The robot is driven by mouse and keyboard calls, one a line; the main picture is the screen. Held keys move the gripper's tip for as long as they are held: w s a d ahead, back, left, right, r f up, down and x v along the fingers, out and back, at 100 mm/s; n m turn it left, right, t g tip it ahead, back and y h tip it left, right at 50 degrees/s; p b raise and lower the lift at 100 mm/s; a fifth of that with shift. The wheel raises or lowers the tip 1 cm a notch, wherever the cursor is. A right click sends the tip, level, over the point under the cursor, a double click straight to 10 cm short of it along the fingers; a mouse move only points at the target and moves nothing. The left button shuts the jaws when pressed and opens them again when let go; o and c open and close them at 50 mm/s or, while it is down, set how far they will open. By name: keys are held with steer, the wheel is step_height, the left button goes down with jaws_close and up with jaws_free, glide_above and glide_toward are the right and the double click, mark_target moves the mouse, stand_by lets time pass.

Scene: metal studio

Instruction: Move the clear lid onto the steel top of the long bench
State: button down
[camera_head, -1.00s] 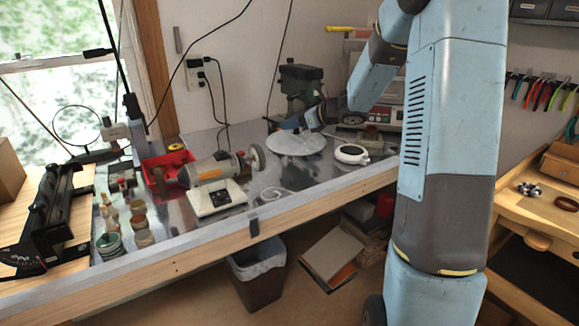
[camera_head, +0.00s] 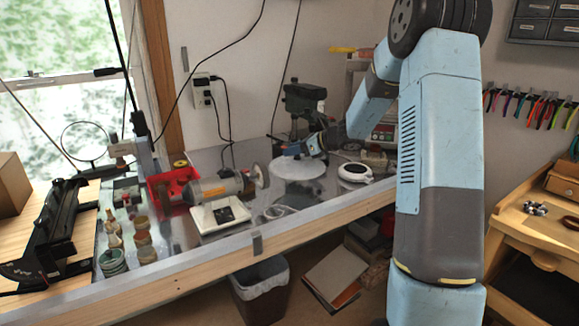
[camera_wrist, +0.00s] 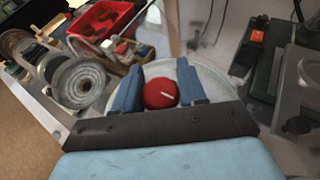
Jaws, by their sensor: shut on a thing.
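The clear lid (camera_head: 298,182) is a pale, see-through round disc over the steel top (camera_head: 185,236) of the long bench, in front of the drill press. It looks level and very low; I cannot tell if it touches the steel. In the wrist view the lid (camera_wrist: 219,88) lies beyond my fingers, its red knob (camera_wrist: 160,93) between them. My gripper (camera_wrist: 162,91) is shut on this knob. In the head view my gripper (camera_head: 299,156) points down over the lid's middle. The fingers and palm hide part of the lid.
A bench grinder (camera_head: 220,195) stands left of the lid, with a red bin (camera_head: 170,186) behind it. A white ring-shaped device (camera_head: 355,172) is close on the right. The drill press (camera_head: 304,104) stands behind.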

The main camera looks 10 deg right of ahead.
steer(key=w+f, duration=0.4)
steer(key=f, duration=0.1)
steer(key=shift+f, duration=1.35)
steer(key=shift+f, duration=0.1)
steer(key=c, duration=0.6)
jaws_free()
steer(key=shift+c, duration=0.2)
